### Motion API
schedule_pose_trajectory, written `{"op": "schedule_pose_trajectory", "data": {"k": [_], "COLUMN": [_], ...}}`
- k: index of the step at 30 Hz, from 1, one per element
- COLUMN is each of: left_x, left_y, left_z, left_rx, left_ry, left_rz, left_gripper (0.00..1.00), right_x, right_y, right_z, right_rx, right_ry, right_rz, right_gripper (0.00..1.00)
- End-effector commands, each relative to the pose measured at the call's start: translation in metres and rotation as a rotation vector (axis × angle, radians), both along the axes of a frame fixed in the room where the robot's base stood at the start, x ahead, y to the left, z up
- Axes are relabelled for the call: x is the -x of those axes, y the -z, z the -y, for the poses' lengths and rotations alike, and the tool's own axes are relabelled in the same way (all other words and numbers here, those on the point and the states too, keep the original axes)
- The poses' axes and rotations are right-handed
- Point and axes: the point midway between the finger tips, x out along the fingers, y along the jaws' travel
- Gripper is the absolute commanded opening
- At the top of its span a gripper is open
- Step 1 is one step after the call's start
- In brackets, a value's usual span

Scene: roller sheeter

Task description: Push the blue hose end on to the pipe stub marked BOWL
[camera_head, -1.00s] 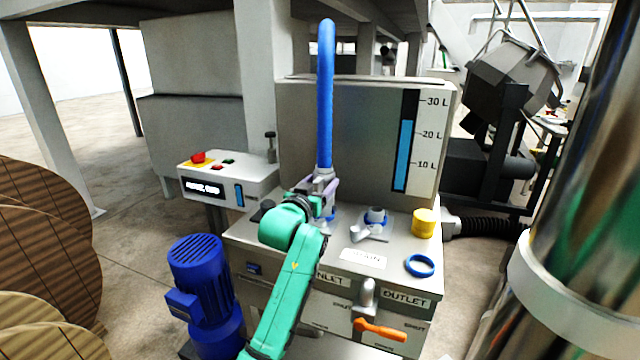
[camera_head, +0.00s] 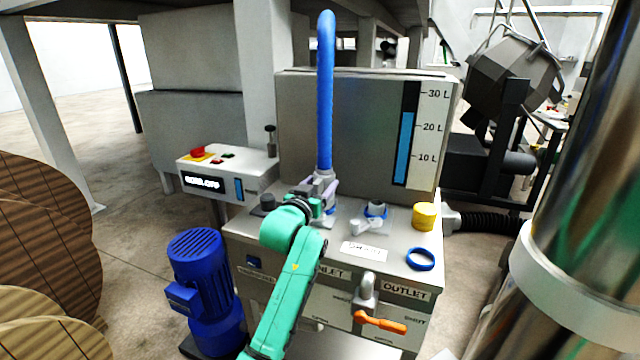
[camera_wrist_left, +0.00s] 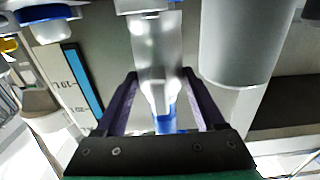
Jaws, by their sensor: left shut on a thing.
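The blue hose (camera_head: 325,100) arches up and comes down into my left gripper (camera_head: 322,190), over the machine's top plate. The gripper is shut around the grey hose end, which also shows between the purple fingers in the left wrist view (camera_wrist_left: 165,88). A stub with a blue ring (camera_head: 330,211) stands just below the gripper, mostly covered by it. I cannot tell whether hose end and stub touch. A second grey stub with a blue ring (camera_head: 376,210) and a small handle stands to the right. No label reading BOWL is legible. My right gripper is not seen.
A tank with a level gauge (camera_head: 405,145) rises behind. A control box (camera_head: 225,175) stands at left. An orange-handled valve (camera_head: 380,323) is in front.

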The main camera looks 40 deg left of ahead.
Motion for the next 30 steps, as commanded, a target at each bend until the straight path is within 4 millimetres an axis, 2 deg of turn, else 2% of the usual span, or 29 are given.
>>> {"op": "schedule_pose_trajectory", "data": {"k": [22,23,24,30], "left_x": [0.0002,0.0002,0.0002,-0.0001], "left_y": [0.0058,0.0052,0.0052,0.0085], "left_z": [0.0001,0.0000,0.0000,0.0001], "left_rx": [-0.002,-0.002,-0.002,0.001], "left_ry": [0.000,0.000,0.000,0.000], "left_rz": [0.005,0.006,0.005,-0.003], "left_gripper": [0.00,0.83,0.98,1.00], "right_x": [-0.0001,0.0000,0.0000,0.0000], "right_y": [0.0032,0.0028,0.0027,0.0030], "right_z": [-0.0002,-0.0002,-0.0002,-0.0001], "right_rx": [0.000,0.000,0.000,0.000], "right_ry": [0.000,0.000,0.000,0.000], "right_rz": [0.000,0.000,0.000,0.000], "right_gripper": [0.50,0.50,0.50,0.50]}}
